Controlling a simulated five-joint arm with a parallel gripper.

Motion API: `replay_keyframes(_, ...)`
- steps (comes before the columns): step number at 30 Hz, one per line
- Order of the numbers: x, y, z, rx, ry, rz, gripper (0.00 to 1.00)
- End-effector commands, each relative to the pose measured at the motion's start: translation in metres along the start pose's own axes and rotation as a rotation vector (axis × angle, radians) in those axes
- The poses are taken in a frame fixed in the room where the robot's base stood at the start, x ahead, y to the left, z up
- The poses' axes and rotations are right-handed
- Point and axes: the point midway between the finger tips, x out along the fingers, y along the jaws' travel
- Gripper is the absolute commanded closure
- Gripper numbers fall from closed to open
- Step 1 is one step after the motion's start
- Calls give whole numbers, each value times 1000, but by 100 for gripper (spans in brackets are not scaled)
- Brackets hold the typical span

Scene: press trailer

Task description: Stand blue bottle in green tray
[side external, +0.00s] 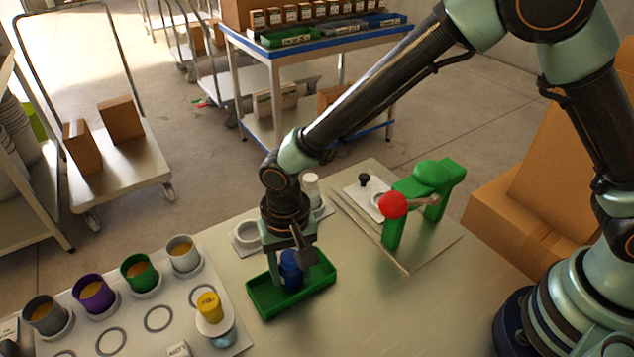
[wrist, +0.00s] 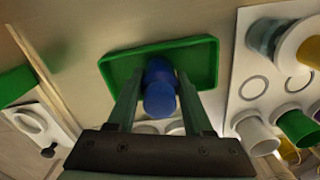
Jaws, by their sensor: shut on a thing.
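The blue bottle (side external: 291,270) is upright between the fingers of my gripper (side external: 291,262), over the green tray (side external: 262,301). In the wrist view the blue bottle (wrist: 160,96) shows between the two fingers of my gripper (wrist: 160,90), with the green tray (wrist: 205,60) around and behind it. My gripper is shut on the bottle. The bottle's base is within the tray's outline; I cannot tell whether it touches the tray floor. The fingers hide part of the bottle.
A white board with several coloured cups (side external: 140,271) and a yellow-topped container (side external: 209,306) lies left of the tray. A green press with a red knob (side external: 393,205) stands to the right. A white bottle (side external: 311,187) stands behind. The table right of the tray is clear.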

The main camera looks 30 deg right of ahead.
Motion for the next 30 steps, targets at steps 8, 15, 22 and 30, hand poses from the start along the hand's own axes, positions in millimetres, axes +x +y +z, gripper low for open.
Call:
replay_keyframes(8,3,0,0,0,0,0,22)
replay_keyframes(15,3,0,0,0,0,0,19)
replay_keyframes(22,-8,-1,0,0,2,-2,19)
replay_keyframes(30,-60,-1,-1,0,4,-5,19)
